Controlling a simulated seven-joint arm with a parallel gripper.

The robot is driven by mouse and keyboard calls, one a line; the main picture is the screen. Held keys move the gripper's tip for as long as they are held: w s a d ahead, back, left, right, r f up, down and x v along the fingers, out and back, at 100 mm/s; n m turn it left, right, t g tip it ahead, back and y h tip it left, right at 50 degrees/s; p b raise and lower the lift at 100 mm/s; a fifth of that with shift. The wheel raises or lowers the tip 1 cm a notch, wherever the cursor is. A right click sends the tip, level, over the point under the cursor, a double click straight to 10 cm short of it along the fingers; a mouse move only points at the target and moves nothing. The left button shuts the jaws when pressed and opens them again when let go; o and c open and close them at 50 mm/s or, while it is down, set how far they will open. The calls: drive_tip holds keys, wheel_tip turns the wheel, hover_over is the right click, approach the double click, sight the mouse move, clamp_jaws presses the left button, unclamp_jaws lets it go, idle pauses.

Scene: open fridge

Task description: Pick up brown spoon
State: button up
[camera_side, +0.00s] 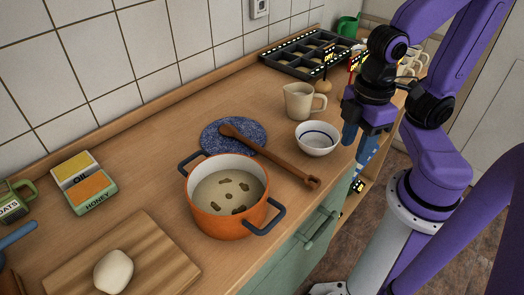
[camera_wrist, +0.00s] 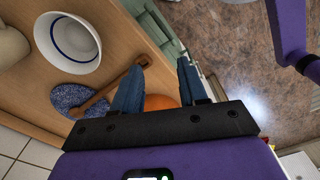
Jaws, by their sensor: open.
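The brown spoon (camera_side: 272,159) lies on the counter, its left end over a blue speckled mat (camera_side: 222,136) and its right end near the counter's front edge, between the orange pot and the white bowl. It also shows in the wrist view (camera_wrist: 104,92), partly hidden behind one finger. My gripper (camera_side: 357,145) is open and empty, to the right of the spoon and beyond the bowl, near the front edge. In the wrist view my gripper (camera_wrist: 158,76) has its two blue fingers apart, with the spoon's end just left of them.
An orange pot (camera_side: 228,220) of soup stands close in front of the spoon. A white bowl (camera_side: 316,148) and a beige jug (camera_side: 298,103) stand behind it. A cutting board (camera_side: 160,255) with a pale lump is at the front left. Green drawers lie below the counter edge.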

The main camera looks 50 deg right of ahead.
drive_tip(key=shift+o, duration=0.6)
drive_tip(key=m+h, duration=0.3)
drive_tip(key=m, duration=1)
approach(287, 164)
drive_tip(key=shift+x, duration=4.2)
clamp_jaws()
